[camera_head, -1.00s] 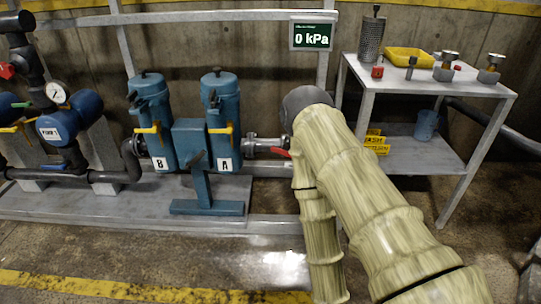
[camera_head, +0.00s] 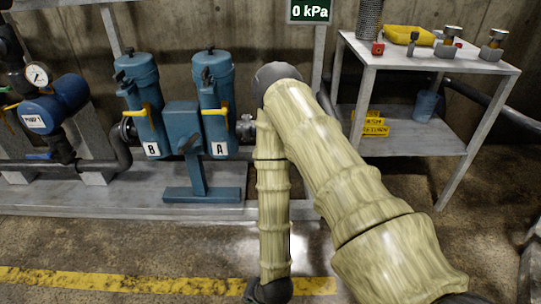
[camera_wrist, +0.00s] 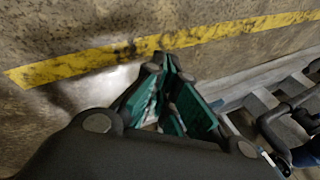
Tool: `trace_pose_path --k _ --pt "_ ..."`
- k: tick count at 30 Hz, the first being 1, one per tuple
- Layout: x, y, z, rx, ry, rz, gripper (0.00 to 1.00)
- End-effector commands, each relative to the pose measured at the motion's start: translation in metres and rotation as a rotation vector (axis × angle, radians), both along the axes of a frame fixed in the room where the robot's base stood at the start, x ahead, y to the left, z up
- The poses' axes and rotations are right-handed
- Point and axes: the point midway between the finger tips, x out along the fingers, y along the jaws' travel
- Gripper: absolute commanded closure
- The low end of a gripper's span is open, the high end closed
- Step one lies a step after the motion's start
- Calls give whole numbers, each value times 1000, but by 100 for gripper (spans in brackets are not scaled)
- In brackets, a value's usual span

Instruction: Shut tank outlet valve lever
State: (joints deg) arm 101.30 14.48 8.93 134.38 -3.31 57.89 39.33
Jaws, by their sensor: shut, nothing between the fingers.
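No lever that I can identify as the tank outlet valve lever shows now. The pipe fitting (camera_head: 246,128) right of filter A (camera_head: 214,85) runs behind my arm, which hides what lies beyond it. The two blue filters, A and B (camera_head: 141,90), carry yellow levers (camera_head: 217,111). My forearm hangs down in front of the skid, with its dark end at the bottom edge of the head view. In the wrist view my gripper (camera_wrist: 166,62), with green finger pads, is shut and empty above the concrete floor. It touches no valve.
A pump (camera_head: 55,105) with a gauge (camera_head: 37,75) is at the left. The skid base (camera_head: 110,203) edges the floor. Open floor lies in front, crossed by a yellow stripe (camera_head: 120,284).

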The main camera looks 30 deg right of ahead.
Motion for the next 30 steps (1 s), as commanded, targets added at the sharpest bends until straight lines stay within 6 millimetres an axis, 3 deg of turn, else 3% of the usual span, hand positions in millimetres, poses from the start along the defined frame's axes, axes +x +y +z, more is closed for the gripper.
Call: trace_pose_path --k 2,8,15,20,24,30 --pt "35 1 -7 98 -80 -168 100" --pt "119 -9 8 399 -281 -581 100" --pt "205 -49 45 845 -527 -1012 100" --pt "249 -91 77 1196 -692 -1239 100" --pt "275 -136 107 1532 -839 -1380 100" --pt "291 -200 147 1991 -1015 -1449 100"
